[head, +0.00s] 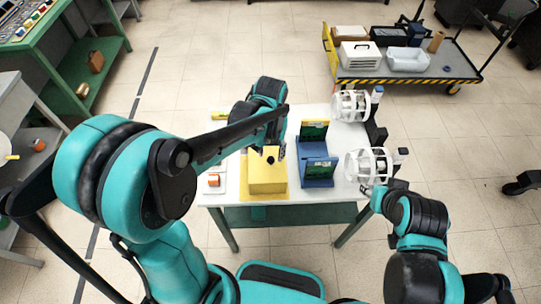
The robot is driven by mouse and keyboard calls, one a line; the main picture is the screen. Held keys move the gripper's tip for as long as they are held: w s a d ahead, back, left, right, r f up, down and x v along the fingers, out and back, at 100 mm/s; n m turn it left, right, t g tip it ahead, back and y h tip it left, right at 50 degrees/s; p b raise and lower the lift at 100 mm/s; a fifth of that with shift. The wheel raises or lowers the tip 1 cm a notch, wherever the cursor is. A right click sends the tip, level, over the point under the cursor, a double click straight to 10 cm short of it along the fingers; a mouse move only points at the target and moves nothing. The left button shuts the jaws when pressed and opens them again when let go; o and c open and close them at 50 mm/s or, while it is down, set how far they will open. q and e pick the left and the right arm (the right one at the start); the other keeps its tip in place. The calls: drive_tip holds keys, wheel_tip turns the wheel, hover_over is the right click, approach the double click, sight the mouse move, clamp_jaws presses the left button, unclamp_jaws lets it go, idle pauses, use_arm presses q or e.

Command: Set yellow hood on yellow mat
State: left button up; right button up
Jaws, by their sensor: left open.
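The yellow hood (266,178) is a box-like cover near the front of the white table. The yellow mat (245,192) shows as a flatter strip at the hood's left and front edges, under it; the rest is hidden. My left gripper (273,154) is open just above the hood's top, at its far side. Whether its fingers touch the hood is unclear. My right arm ends by the table's right edge, near a white cage-like coil (368,165); the right gripper's fingers are not clear there.
Two blue stands with green boards (318,170) stand right of the hood. A second white coil (350,105) is farther back. A small orange item (213,181) lies left on the table. A cart (405,68) stands behind, and green shelving (70,70) at left.

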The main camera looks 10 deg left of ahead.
use_arm(q)
wheel_tip(320, 180, up, 7)
drive_tip(key=p, duration=0.1)
drive_tip(key=s+a+r+t, duration=0.3)
drive_tip(key=s+a+t, duration=0.3)
drive_tip(key=s, duration=0.4)
drive_tip(key=shift+s+r+t, duration=0.35)
drive_tip(key=shift+s+t, duration=0.05)
drive_tip(key=shift+t, duration=0.2)
